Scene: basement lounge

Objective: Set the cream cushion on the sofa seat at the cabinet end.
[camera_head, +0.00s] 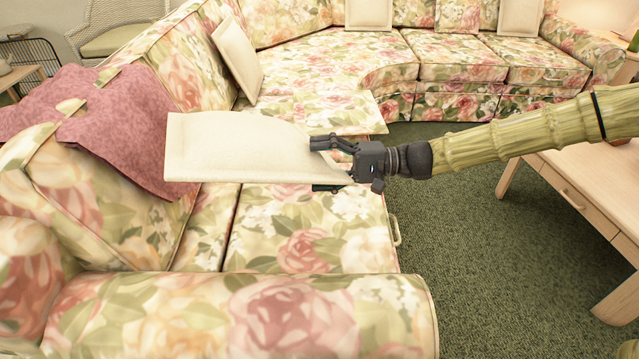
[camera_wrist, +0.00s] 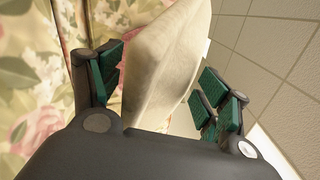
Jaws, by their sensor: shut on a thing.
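The cream cushion (camera_head: 235,148) is held roughly flat above the near part of the floral sofa (camera_head: 300,245) in the head view. My gripper (camera_head: 330,162) is shut on its right edge, with a finger above and a finger below. In the wrist view the cushion (camera_wrist: 165,65) runs between the green-padded fingers (camera_wrist: 160,95). The sofa seat shows below and in front of the cushion, and the cushion hides part of the seat and backrest. I cannot tell the exact gap to the seat. No cabinet is clearly identifiable.
A mauve throw (camera_head: 125,125) lies over the sofa back at left. Another cream cushion (camera_head: 237,58) leans on the backrest, with more cushions (camera_head: 368,14) along the far section. A wooden table (camera_head: 570,180) stands at right. Green carpet (camera_head: 465,245) between is clear. The near armrest (camera_head: 250,315) fills the front.

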